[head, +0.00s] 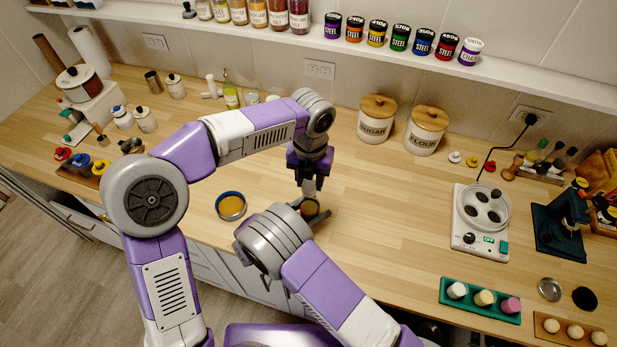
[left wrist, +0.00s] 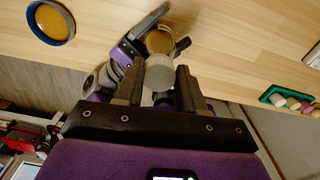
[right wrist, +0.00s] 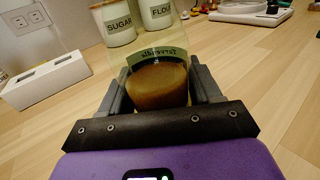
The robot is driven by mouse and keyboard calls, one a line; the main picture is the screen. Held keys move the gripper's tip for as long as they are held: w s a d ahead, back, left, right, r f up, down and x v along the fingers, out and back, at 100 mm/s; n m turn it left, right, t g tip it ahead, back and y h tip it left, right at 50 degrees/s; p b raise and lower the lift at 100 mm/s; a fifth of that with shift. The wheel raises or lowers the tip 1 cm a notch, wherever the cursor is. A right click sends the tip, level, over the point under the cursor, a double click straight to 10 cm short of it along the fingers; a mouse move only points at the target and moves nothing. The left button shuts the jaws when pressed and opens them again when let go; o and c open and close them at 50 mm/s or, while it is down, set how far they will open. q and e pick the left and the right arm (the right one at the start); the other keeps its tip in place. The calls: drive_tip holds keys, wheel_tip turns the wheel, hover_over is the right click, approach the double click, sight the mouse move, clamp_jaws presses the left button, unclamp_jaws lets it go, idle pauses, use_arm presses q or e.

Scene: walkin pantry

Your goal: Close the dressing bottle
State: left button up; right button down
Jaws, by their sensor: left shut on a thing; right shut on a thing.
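The dressing bottle (right wrist: 157,80) is clear, with brown dressing in its lower part and a dark green label. It stands upright between the fingers of my right gripper (right wrist: 155,92), which is shut on it. In the head view the bottle (head: 310,207) is small and partly hidden by my arms. My left gripper (left wrist: 160,85) is right above the bottle, pointing down, shut on a pale, whitish cap (left wrist: 158,74). In the left wrist view the cap lines up with the bottle (left wrist: 160,41). I cannot tell whether cap and bottle touch.
A blue-rimmed round dish with orange contents (head: 231,206) lies left of the bottle. The sugar (head: 377,119) and flour (head: 426,130) canisters stand at the back. A hot plate (head: 481,222) and a green tray (head: 480,299) are to the right. The counter between is clear.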

use_arm(q)
drive_tip(key=m, duration=0.6)
drive_tip(key=shift+s+d, duration=0.1)
drive_tip(key=shift+d, duration=0.1)
drive_tip(key=o, duration=1)
drive_tip(key=shift+r, duration=0.1)
drive_tip(key=shift+r, duration=2.15)
drive_tip(key=shift+c, duration=0.4)
